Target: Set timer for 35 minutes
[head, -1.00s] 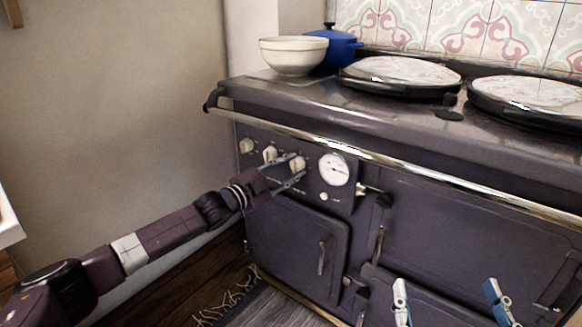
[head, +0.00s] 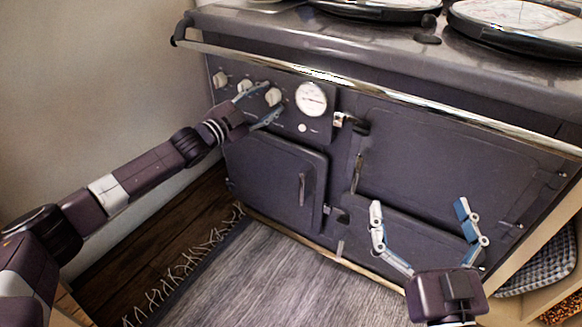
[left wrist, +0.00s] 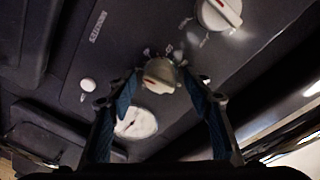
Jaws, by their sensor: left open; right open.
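The dark stove's control panel carries a row of white knobs and a round white gauge (head: 311,98). The rightmost knob (head: 273,97) is between the open fingers of my left gripper (head: 262,104). In the left wrist view this knob (left wrist: 159,73) shows between the fingertips of the left gripper (left wrist: 163,84), with no clear contact. The middle knob (head: 244,87) and the left knob (head: 220,80) are to its left. Markings around the knobs are too small to read. My right gripper (head: 420,215) is open and empty in front of the lower oven doors.
A metal rail (head: 330,76) runs along the stove front above the knobs. Lidded hotplates (head: 375,8) are on top. A fringed grey rug (head: 270,275) covers the floor. A shelf with a checked cloth (head: 540,268) stands at the right.

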